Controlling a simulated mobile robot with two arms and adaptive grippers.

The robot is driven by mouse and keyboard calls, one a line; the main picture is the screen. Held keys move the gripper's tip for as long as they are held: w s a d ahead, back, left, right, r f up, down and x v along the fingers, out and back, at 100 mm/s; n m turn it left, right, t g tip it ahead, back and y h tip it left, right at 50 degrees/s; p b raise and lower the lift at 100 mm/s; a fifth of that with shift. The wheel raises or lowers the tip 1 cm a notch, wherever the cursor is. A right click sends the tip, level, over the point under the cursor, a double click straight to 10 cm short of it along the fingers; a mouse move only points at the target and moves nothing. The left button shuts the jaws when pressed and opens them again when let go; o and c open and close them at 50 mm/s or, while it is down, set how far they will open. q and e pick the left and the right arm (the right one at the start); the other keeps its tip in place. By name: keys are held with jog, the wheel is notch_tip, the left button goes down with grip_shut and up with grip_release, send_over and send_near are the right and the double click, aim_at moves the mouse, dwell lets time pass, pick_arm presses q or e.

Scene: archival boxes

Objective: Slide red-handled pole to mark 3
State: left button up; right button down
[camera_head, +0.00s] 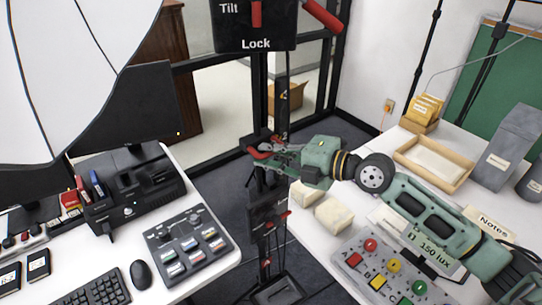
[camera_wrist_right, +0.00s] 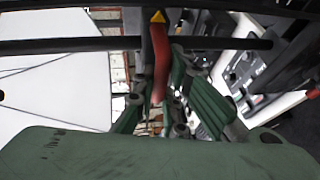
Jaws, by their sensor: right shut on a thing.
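A black vertical pole stand (camera_head: 259,80) rises in the middle of the head view, between the two tables. A scale strip (camera_head: 284,95) on it shows a yellow 4, with a smaller, unclear mark below. My right gripper (camera_head: 262,149) reaches in from the right and is shut on the red handle (camera_head: 257,154) at the pole. In the right wrist view the red handle (camera_wrist_right: 160,60) runs between the fingers of my right gripper (camera_wrist_right: 160,98), with a yellow pointer (camera_wrist_right: 158,16) at its top. The fingers hide part of the handle. My left gripper is not in view.
A black Tilt/Lock head (camera_head: 254,25) tops the stand. Smaller red levers (camera_head: 284,217) sit lower down. Foam blocks (camera_head: 333,214) and a button panel (camera_head: 385,270) lie on the right table, close under my arm. A control panel (camera_head: 188,242) lies on the left table.

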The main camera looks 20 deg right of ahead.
notch_tip(320, 180, up, 12)
jog(key=p, duration=0.1)
jog(key=shift+f, duration=0.2)
jog(key=c, duration=1.8)
grip_release()
jog(key=shift+f, duration=0.1)
jog(key=shift+f, duration=0.1)
jog(key=v, duration=1.2)
jog(key=shift+s, duration=0.1)
